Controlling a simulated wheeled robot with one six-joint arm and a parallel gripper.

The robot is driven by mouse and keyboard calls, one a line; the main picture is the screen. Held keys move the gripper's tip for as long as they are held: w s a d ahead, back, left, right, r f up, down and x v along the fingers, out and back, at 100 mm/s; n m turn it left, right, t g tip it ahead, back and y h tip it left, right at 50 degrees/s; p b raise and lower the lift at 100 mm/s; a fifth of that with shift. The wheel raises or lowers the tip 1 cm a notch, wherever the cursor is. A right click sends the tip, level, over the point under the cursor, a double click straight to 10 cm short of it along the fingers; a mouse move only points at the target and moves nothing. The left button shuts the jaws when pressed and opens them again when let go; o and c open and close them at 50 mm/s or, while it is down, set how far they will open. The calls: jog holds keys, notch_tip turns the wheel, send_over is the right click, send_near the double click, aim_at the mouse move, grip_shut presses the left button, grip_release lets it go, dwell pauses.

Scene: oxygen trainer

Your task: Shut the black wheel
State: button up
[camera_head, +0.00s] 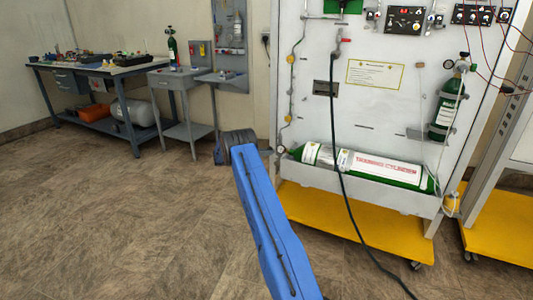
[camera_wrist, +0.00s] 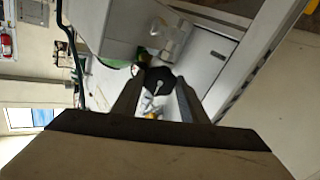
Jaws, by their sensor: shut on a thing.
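The black wheel (camera_wrist: 157,79) is a small dark knob with a pale mark at its middle, in the centre of the wrist view. My gripper (camera_wrist: 156,90) has one finger on each side of the wheel and is shut on it. Silver and brass-coloured fittings show just below the wheel, between the fingers. In the head view my blue arm reaches towards the left side of the white trainer panel (camera_head: 398,110). My gripper and the wheel it holds cannot be made out there.
A large green and white cylinder (camera_head: 375,167) lies in the panel's low tray. A smaller green cylinder (camera_head: 445,110) stands at the right. A black hose (camera_head: 342,165) hangs down the front to the floor. Yellow bases (camera_head: 360,228) stick out below. Floor at left is clear before the workbench (camera_head: 95,68).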

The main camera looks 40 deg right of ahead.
jog(key=o, duration=1)
jog(key=shift+a, duration=0.15)
jog(key=shift+o, duration=0.2)
jog(key=v, duration=1.7)
jog(key=shift+a, duration=0.2)
jog(key=shift+w, duration=0.1)
